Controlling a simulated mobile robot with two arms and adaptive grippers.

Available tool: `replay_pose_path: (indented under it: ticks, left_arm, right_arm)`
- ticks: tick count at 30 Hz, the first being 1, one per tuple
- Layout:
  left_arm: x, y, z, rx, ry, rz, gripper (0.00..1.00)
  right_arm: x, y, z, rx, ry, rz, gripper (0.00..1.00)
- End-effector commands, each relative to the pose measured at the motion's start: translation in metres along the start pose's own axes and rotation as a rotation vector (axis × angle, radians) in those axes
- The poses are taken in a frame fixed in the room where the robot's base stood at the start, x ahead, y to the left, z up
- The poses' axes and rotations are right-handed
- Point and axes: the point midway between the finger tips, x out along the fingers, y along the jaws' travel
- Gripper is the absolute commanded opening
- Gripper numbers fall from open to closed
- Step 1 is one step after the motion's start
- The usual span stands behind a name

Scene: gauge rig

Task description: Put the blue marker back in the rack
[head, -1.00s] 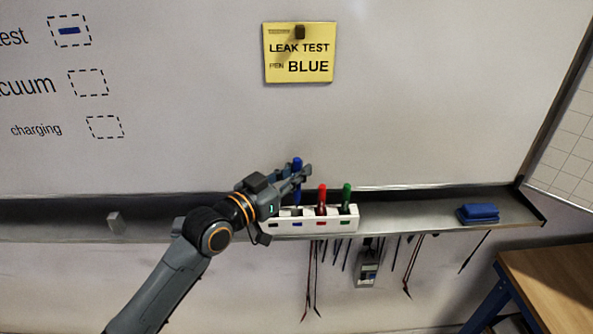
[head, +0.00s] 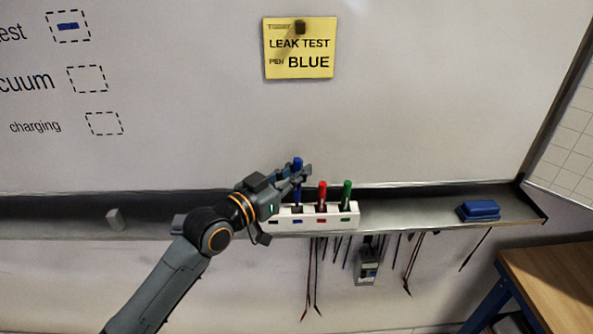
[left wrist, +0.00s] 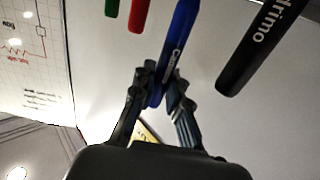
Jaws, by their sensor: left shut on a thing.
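The blue marker (head: 297,164) stands about upright at the rack's blue-labelled slot, second from the left. My left gripper (head: 301,175) is shut on it, just below its blue top. In the left wrist view the blue marker (left wrist: 180,40) sits between the two fingers (left wrist: 162,88). The white rack (head: 340,222) stands on the board's ledge. The gripper partly covers its left end, and I cannot tell how deep the blue marker's lower end sits. My right gripper is not in view.
A red marker (head: 322,193) and a green marker (head: 346,194) stand in the rack to the right. A black marker (left wrist: 255,50) is close beside the blue one. A blue eraser (head: 480,210) lies on the ledge (head: 410,207). Test leads and a meter (head: 367,268) hang below.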

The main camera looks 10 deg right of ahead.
Motion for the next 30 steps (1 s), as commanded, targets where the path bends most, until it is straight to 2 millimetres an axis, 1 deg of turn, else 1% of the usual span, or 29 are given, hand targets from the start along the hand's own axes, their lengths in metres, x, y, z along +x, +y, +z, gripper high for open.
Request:
replay_pose_path:
  ticks: [1, 30]
  left_arm:
    - [0.0, 0.0, 0.003, 0.0, 0.0, 0.0, 0.0]
    - [0.0, 0.0, 0.033, 0.0, -0.001, 0.0, 0.0]
  right_arm:
    - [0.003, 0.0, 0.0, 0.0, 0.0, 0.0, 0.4]
    - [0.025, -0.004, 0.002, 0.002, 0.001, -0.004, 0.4]
